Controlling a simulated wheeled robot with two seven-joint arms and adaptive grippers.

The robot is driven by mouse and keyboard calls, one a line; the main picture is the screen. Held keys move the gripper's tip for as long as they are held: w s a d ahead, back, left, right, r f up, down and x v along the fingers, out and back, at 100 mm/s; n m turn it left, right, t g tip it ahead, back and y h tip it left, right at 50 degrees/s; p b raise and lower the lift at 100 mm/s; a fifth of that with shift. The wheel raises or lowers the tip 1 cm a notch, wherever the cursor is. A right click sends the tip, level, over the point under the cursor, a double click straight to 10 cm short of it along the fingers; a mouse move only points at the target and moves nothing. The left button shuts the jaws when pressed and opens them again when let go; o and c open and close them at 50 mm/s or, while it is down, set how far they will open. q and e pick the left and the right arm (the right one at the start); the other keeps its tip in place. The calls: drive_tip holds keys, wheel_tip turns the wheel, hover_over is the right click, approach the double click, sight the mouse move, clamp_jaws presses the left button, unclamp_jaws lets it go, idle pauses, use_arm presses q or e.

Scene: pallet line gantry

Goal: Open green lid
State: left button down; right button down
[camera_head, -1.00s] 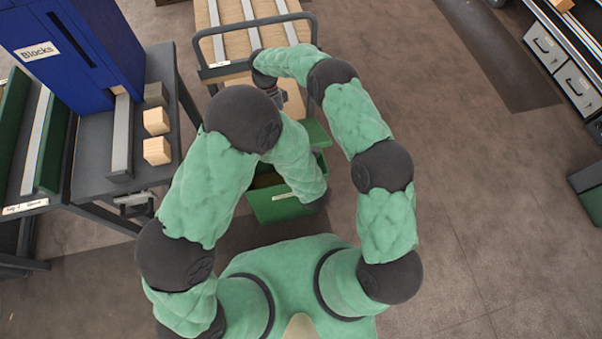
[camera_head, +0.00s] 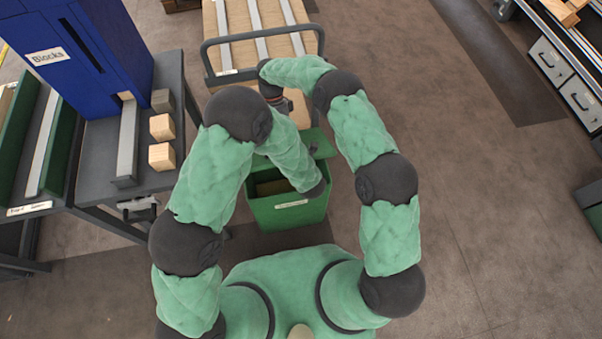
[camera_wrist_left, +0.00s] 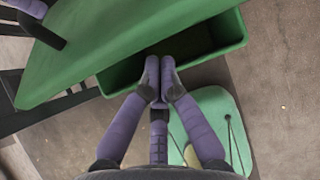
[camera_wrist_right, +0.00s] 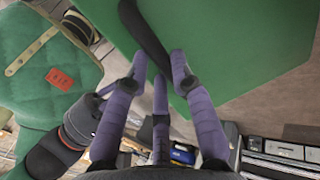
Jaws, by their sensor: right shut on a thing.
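The green bin (camera_head: 290,212) stands on the floor in front of me. Its interior partly shows under my left forearm. The green lid (camera_head: 319,142) is raised and tilted above the opening; my arms hide much of it. In the right wrist view, my right gripper (camera_wrist_right: 160,68) is shut on the black handle (camera_wrist_right: 143,32) of the lid (camera_wrist_right: 215,35). In the left wrist view, my left gripper (camera_wrist_left: 160,72) has its fingertips together, empty, at the bin's dark opening below the lid (camera_wrist_left: 110,40). Both gripper tips are hidden in the head view.
A cart (camera_head: 207,52) with pale boards stands just behind the bin. At left are a dark table (camera_head: 88,180), a blue Blocks dispenser (camera_head: 105,60) and wooden blocks (camera_head: 161,156). Open floor lies to the right, with grey drawers (camera_head: 580,98) beyond.

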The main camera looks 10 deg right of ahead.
drive_tip(key=shift+w+d+f, duration=0.15)
drive_tip(key=shift+w+f, duration=0.1)
drive_tip(key=shift+w, duration=0.15)
use_arm(q)
drive_tip(key=shift+w+r, duration=0.6)
drive_tip(key=shift+r, duration=0.15)
use_arm(e)
drive_tip(key=shift+s+f, duration=0.1)
drive_tip(key=c, duration=1.3)
unclamp_jaws()
drive_tip(key=shift+o, duration=1.2)
drive_tip(key=shift+f, duration=0.1)
use_arm(q)
drive_tip(key=shift+w+f, duration=0.1)
drive_tip(key=shift+w, duration=0.15)
drive_tip(key=shift+s, duration=0.1)
use_arm(e)
drive_tip(key=shift+w, duration=0.2)
